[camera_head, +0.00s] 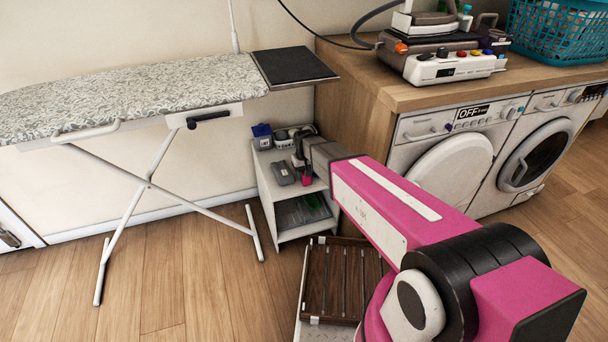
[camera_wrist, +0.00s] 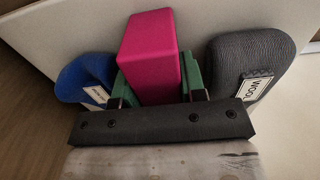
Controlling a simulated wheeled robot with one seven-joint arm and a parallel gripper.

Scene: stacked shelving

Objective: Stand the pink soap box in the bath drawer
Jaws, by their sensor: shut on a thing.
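The pink soap box (camera_wrist: 150,48) is gripped between the green fingers of my gripper (camera_wrist: 157,85) in the wrist view. A pale surface lies beyond it; I cannot tell whether the box touches it. My arm hides part of that unit. No drawer marked as bath can be read in either view.
A blue item (camera_wrist: 88,78) and a grey item labelled WOOL (camera_wrist: 252,62) flank the box closely. In the head view, a grey item (camera_head: 282,172) lies left of my gripper. An ironing board (camera_head: 130,97) stands left; a wooden counter (camera_head: 372,75) with washing machines stands right.

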